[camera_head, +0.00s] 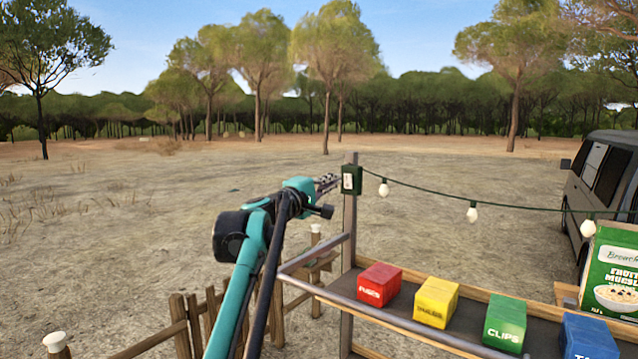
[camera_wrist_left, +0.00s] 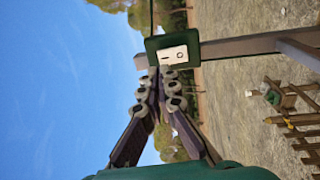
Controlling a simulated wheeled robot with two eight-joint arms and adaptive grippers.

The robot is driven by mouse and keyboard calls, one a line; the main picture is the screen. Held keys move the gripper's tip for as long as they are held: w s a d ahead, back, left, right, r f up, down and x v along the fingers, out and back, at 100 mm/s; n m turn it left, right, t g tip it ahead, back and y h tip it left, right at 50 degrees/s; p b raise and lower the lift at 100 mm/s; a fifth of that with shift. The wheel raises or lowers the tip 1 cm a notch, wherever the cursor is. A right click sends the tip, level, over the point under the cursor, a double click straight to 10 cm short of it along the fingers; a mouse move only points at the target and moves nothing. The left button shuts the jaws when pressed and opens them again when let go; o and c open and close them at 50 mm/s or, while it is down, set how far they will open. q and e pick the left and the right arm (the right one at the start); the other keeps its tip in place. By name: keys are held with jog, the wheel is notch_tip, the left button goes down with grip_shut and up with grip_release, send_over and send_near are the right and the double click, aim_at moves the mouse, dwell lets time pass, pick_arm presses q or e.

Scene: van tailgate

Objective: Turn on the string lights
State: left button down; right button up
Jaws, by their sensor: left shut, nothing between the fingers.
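A small dark green switch box (camera_head: 351,180) with a white rocker is fixed near the top of a wooden post (camera_head: 349,245). In the left wrist view the white rocker (camera_wrist_left: 173,55) shows a line mark and a circle mark. The string lights hang from the box on a green cord to the right, with pale bulbs (camera_head: 471,213); I cannot tell whether they glow. My left gripper (camera_head: 334,182) is shut and empty, its fingertips (camera_wrist_left: 165,82) pointing at the box and very close to it. Whether they touch the rocker is unclear. My right gripper is out of view.
A muesli box (camera_head: 611,270) stands at the right, before a dark van (camera_head: 603,185). A wooden fence (camera_head: 180,325) runs below my left arm.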

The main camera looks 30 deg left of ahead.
aim_at(347, 172)
pick_arm(q)
jog(key=shift+w+d+r+p, duration=0.15)
jog(key=shift+w, duration=0.65)
jog(key=shift+w+d+r+p, duration=0.1)
jog(key=shift+w+p, duration=0.05)
jog(key=shift+w, duration=0.6)
jog(key=shift+w+r+p, duration=0.35)
jog(key=shift+p, duration=0.35)
jog(key=shift+f, duration=0.15)
